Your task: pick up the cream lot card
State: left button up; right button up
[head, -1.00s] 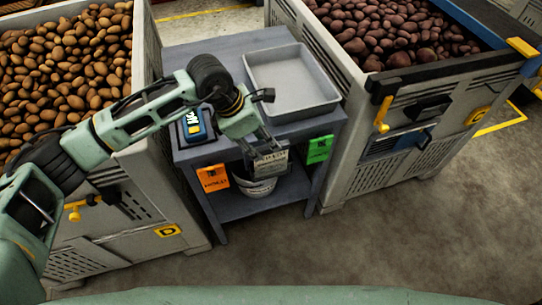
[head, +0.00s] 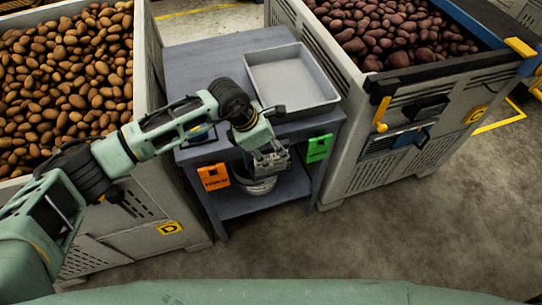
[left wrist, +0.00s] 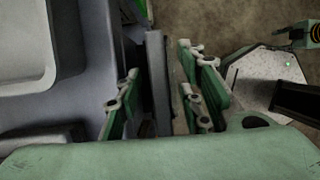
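The lot card (head: 273,162), pale grey-cream here, hangs at the front edge of the grey table between an orange card (head: 214,177) and a green card (head: 318,148). My left gripper (head: 271,160) is in front of it in the head view and hides most of it. In the left wrist view the fingers of my left gripper (left wrist: 160,98) are apart, with the dark table edge (left wrist: 157,65) and a thin brownish strip between them. I cannot tell whether that strip is the card, or whether the fingers touch it. My right gripper is not in view.
A grey tray (head: 293,82) sits on the table (head: 190,60). A pale bucket (head: 262,187) stands on the shelf below. Potato crates stand left (head: 143,80) and right (head: 350,130). The floor in front (head: 400,235) is clear.

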pick_arm(q)
jog(key=shift+f+b, duration=0.2)
jog(key=shift+b, duration=0.1)
jog(key=shift+c, duration=0.5)
grip_shut()
